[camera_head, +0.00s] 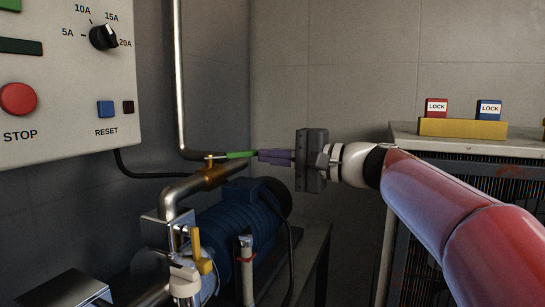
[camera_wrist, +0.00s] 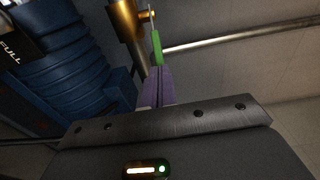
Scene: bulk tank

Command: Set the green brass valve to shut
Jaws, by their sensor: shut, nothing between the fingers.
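The brass valve (camera_head: 210,174) sits on a metal pipe above the blue motor. Its green handle (camera_head: 238,155) points right from the valve, towards my gripper, in the head view. In the wrist view the brass body (camera_wrist: 128,20) is at the top, with the green handle (camera_wrist: 157,47) beside it. My gripper (camera_head: 260,155) has purple fingers that are shut with nothing between them. The fingertips (camera_wrist: 155,70) are at the free end of the green handle; I cannot tell whether they touch it.
The blue motor (camera_head: 228,218) lies below the valve. A yellow-handled valve (camera_head: 196,250) stands at the front. A control panel (camera_head: 60,130) is on the left wall. A vertical pipe (camera_head: 179,80) rises behind. Red and blue lock blocks stand in a yellow holder (camera_head: 463,128) on the right cabinet.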

